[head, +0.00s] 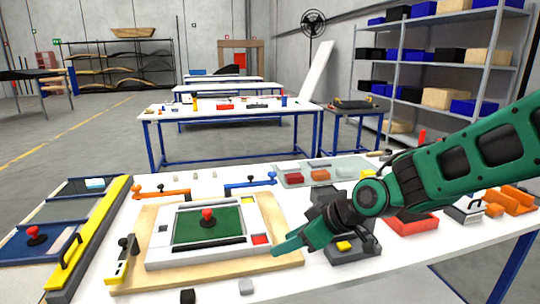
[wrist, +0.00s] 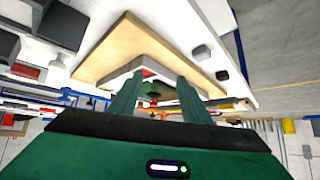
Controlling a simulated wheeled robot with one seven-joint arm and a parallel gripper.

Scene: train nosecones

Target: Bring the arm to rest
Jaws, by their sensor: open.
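My arm is green and reaches in from the right in the head view. My gripper (head: 280,248) is over the right part of the wooden board (head: 130,262), beside the white frame (head: 165,260) with the green panel (head: 190,226) and red knob (head: 208,215). In the wrist view my gripper (wrist: 155,92) shows two green fingers apart with nothing held between them. The wooden board (wrist: 110,45) lies beyond the fingers there. I cannot tell how high the fingertips are above the board.
A yellow bar (head: 92,235) and a blue-edged tray (head: 30,240) lie at the left. An orange clamp (head: 162,193) and a blue clamp (head: 250,182) stand behind the frame. A red tray (head: 412,225) is at the right. Shelving (head: 440,60) stands behind.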

